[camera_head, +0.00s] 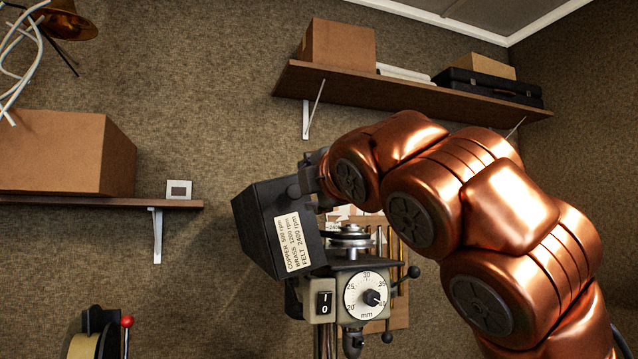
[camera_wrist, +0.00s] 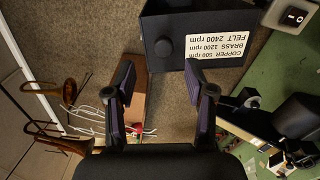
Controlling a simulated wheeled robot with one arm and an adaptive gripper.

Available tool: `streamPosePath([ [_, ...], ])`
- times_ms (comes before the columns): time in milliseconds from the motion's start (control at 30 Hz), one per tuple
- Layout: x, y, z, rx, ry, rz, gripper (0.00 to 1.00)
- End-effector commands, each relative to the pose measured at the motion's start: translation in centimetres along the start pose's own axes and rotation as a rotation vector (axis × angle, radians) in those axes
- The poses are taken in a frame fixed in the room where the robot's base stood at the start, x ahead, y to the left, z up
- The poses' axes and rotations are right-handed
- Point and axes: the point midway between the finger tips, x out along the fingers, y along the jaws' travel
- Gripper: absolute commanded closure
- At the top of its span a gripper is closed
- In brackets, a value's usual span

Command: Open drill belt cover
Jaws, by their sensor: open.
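The drill belt cover (camera_head: 268,226) is a black box with a white speed label. In the head view it is swung up and tilted to the left of the drill head (camera_head: 365,292), and the stepped pulley (camera_head: 350,238) beneath is exposed. In the wrist view the cover (camera_wrist: 215,20) shows at the top, with its round black knob (camera_wrist: 163,47). My gripper (camera_wrist: 158,68) is open and empty, and the knob lies just beyond and between its fingertips. In the head view my gripper (camera_head: 308,182) is beside the cover's upper right edge, its fingers partly hidden.
A wall shelf (camera_head: 420,97) with boxes and a black case is above my arm. A left shelf (camera_head: 110,202) holds a cardboard box (camera_head: 60,152). A dial (camera_head: 367,296), a switch (camera_head: 325,303) and handles (camera_head: 413,272) are on the drill. Brass horns (camera_wrist: 60,92) show in the wrist view.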

Motion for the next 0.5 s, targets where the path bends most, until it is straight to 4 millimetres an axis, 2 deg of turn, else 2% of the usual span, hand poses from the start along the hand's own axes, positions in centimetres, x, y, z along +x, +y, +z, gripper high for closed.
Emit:
streamPosePath([
  [500,-1.8,0.0,0.1,-0.002,-0.002,0.000,0.46],
])
